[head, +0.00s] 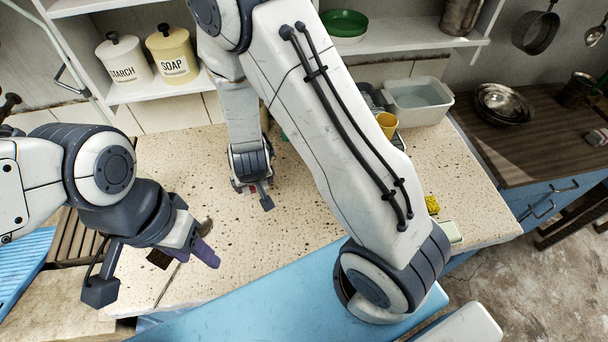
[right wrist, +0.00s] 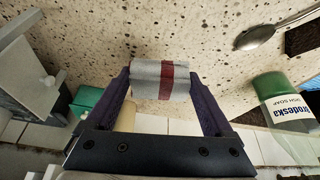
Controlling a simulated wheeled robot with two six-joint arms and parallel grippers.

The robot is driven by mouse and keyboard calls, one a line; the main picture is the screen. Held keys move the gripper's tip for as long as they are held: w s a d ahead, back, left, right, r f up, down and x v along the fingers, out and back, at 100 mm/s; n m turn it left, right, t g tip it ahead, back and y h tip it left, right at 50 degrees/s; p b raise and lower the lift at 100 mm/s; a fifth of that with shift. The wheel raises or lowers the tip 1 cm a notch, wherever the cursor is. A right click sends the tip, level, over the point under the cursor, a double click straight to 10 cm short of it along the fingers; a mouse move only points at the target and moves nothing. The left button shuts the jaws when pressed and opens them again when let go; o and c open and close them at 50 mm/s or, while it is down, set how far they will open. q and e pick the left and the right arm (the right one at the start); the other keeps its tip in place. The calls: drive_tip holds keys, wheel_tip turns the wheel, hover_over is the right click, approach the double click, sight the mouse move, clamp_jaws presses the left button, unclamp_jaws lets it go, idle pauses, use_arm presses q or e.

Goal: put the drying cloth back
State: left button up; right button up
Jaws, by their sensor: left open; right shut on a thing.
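The drying cloth (right wrist: 148,76) is a grey-white roll with a dark red stripe, seen in the right wrist view. My right gripper (head: 257,187) is shut on it, with one purple finger at each end of the roll. In the head view it is low over the speckled counter (head: 190,160), and the cloth is mostly hidden by the gripper. Whether the cloth touches the counter I cannot tell. My left gripper (head: 207,252) is open over the front left of the counter, apart from the cloth.
Starch (head: 123,62) and soap (head: 173,55) canisters stand on the shelf behind. A white tub (head: 420,103), a yellow cup (head: 387,124) and a yellow sponge (head: 432,204) are at right. A spoon (right wrist: 262,35) and a dish soap bottle (right wrist: 283,103) show in the wrist view.

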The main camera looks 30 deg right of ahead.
drive_tip(key=w+d+m+h+b, duration=0.1)
drive_tip(key=w+d+m, duration=0.1)
drive_tip(key=w+d, duration=0.6)
drive_tip(key=f+b, duration=0.1)
drive_tip(key=s+d+f+b, duration=0.1)
drive_tip(key=f, duration=0.1)
drive_tip(key=s+d+f+b, duration=0.1)
drive_tip(key=shift+d+f, duration=0.2)
drive_tip(key=shift+f, duration=0.15)
drive_tip(key=shift+f+b, duration=1.05)
drive_tip(key=shift+f, duration=1.35)
drive_tip(key=shift+f, duration=0.15)
drive_tip(key=o, duration=0.9)
